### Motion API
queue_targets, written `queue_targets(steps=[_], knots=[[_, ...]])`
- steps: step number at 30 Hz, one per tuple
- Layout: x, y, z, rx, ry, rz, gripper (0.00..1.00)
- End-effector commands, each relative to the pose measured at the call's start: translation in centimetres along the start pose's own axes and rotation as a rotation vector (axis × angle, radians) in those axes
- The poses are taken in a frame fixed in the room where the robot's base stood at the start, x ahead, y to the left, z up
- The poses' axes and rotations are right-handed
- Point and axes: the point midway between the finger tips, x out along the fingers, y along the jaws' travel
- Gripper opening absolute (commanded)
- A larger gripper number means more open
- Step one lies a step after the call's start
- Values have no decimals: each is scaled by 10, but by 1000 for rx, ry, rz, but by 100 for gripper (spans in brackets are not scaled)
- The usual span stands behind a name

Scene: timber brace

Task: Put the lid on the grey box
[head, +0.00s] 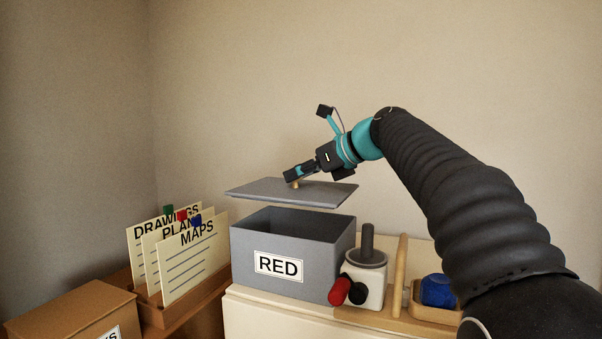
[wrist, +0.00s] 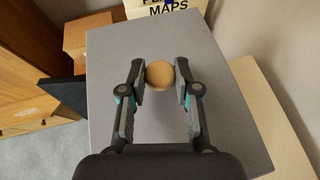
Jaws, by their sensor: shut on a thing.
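The grey lid (head: 310,191) is a flat slab with a small round wooden knob (wrist: 160,75) on top. My gripper (head: 290,178) is shut on the knob and holds the lid in the air above the grey box (head: 291,255). The box is open at the top and bears a label reading RED. A gap shows between the lid and the box rim. The lid is close to level, and it sits a little left of the box in the head view. In the wrist view the lid (wrist: 115,60) fills the middle and hides most of what is below.
A white jar with a grey top (head: 366,280) and a red object (head: 339,291) stand right of the box. Left are upright cards (head: 190,260) in a wooden holder and a brown box (head: 70,312).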

Motion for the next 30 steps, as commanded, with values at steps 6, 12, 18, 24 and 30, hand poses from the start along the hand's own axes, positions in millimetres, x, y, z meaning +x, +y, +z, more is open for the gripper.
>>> queue_targets(steps=[6, 12, 18, 24, 30], knots=[[8, -1, -18, 2, 1, 0, 0], [14, -2, -33, 1, 1, -2, 0], [19, -2, -44, 2, 0, -3, 0], [21, -2, -48, 2, 0, -3, 0], [21, -2, -49, 1, 0, -3, 0]])
